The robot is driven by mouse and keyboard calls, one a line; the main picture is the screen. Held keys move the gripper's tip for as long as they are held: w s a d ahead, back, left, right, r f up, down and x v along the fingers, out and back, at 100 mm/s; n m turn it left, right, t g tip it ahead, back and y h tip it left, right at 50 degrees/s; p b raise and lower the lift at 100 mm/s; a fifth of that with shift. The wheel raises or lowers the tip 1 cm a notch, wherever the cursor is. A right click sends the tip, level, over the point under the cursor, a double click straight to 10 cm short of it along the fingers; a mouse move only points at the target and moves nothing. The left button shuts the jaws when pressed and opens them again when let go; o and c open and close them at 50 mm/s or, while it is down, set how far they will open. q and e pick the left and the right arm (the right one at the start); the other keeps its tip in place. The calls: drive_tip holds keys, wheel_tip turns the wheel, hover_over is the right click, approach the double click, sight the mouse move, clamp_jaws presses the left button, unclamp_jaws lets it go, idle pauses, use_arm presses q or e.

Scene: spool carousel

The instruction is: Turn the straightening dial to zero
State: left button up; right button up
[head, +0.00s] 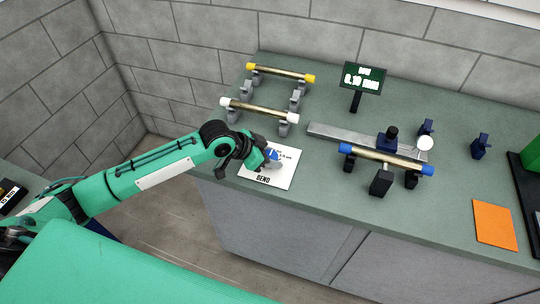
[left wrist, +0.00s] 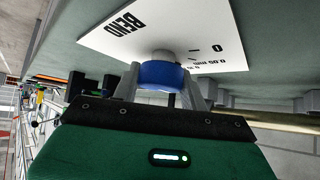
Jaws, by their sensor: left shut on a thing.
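The straightening dial is a blue knob (head: 273,154) on a white plate (head: 284,177) marked BEND, at the front left of the green bench top. In the left wrist view the blue knob (left wrist: 161,76) stands on the plate (left wrist: 205,35), which bears tick marks, a 0 and other numbers. My left gripper (head: 268,159) is shut on the knob, with one finger on each side of it. The fingers and wrist hide part of the dial, and I cannot tell which mark it points at. My right gripper is out of view.
A small dark display (head: 362,78) stands at the back; its reading is too small to be sure of. A blue-ended shaft (head: 385,159) rests on black supports at the right. Yellow-ended (head: 280,72) and white-ended (head: 258,109) shafts lie on stands behind my arm. An orange sheet (head: 495,224) lies front right.

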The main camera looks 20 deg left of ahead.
use_arm(q)
drive_tip(key=shift+r+n+p, duration=0.2)
drive_tip(key=shift+n+p, duration=0.2)
drive_tip(key=shift+p, duration=0.5)
drive_tip(key=n+t+y+p, duration=0.1)
drive_tip(key=n+y+p, duration=0.1)
drive_tip(key=p, duration=0.1)
drive_tip(key=n+t+y+p, duration=0.1)
drive_tip(key=n+y+p, duration=0.1)
drive_tip(key=n+p, duration=0.1)
drive_tip(key=shift+d+n+t+p, duration=0.1)
drive_tip(key=shift+n+t+p, duration=0.2)
drive_tip(key=shift+p, duration=0.45)
drive_tip(key=shift+n+y+p, duration=0.7)
drive_tip(key=shift+n+y, duration=0.1)
drive_tip(key=shift+n, duration=0.2)
drive_tip(key=shift+f+n+y+p, duration=0.1)
drive_tip(key=shift+n+y+p, duration=0.3)
drive_tip(key=shift+n+y, duration=0.4)
drive_tip(key=shift+f+n+y, duration=0.1)
drive_tip(key=shift+n+y, duration=0.5)
drive_tip(key=shift+n, duration=0.3)
drive_tip(key=n+y, duration=0.2)
drive_tip(key=n, duration=0.1)
drive_tip(key=shift+n+g+y, duration=0.4)
drive_tip(key=shift+n, duration=0.1)
